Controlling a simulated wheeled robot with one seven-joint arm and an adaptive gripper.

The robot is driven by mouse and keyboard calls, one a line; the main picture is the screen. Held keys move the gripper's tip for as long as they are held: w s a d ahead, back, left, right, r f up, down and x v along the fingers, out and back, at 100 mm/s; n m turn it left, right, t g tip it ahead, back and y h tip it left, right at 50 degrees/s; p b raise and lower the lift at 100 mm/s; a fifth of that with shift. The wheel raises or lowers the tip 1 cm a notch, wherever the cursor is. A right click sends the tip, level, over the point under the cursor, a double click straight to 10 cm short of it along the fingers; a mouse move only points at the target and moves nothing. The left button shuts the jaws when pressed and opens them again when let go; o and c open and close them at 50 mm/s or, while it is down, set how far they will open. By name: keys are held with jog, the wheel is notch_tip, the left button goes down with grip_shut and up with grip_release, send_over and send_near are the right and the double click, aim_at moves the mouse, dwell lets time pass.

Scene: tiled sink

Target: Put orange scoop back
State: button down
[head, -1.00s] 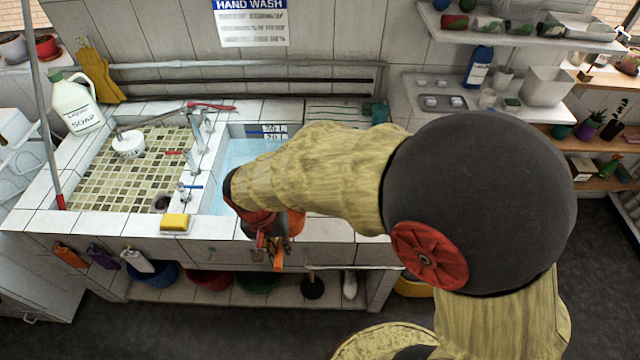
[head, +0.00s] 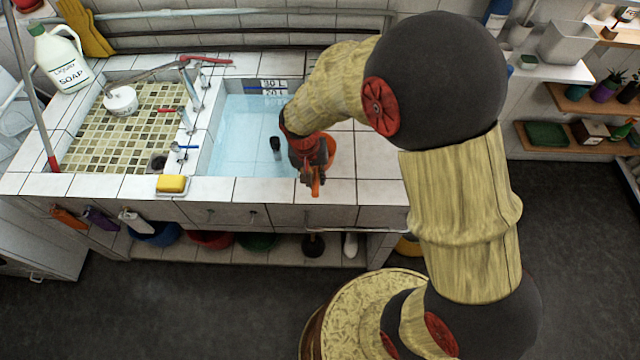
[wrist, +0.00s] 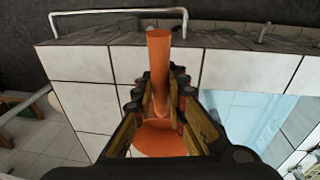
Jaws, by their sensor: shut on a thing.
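The orange scoop is held in my gripper (head: 312,172). In the wrist view my gripper (wrist: 160,78) is shut on the scoop (wrist: 158,50), with its handle running out past the fingertips and its round bowl (wrist: 160,138) between the finger bases. In the head view the scoop's handle (head: 315,186) shows below the gripper, over the white-tiled counter (head: 347,190) to the right of the water-filled basin. Part of the scoop is hidden by the fingers. Whether it touches the tiles I cannot tell.
Orange (head: 68,217), purple (head: 101,217) and white (head: 137,222) items hang on the front left of the counter. A yellow sponge (head: 172,184) lies at the front edge. The water basin (head: 240,135) holds a small black object (head: 275,145). A metal rail (wrist: 120,12) edges the counter.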

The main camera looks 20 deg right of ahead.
jog(key=shift+w+d+f+b, duration=0.15)
jog(key=shift+d+f, duration=0.1)
jog(key=shift+f, duration=0.55)
jog(key=shift+w+d+f+b, duration=0.1)
jog(key=shift+d+f+b, duration=0.15)
jog(key=shift+f, duration=0.6)
jog(key=shift+w+d+f+b, duration=0.15)
jog(key=shift+d+f, duration=0.1)
jog(key=shift+f, duration=0.65)
jog(key=shift+f, duration=0.15)
jog(key=c, duration=1.9)
grip_release()
jog(key=shift+o, duration=0.5)
jog(key=shift+r, duration=0.2)
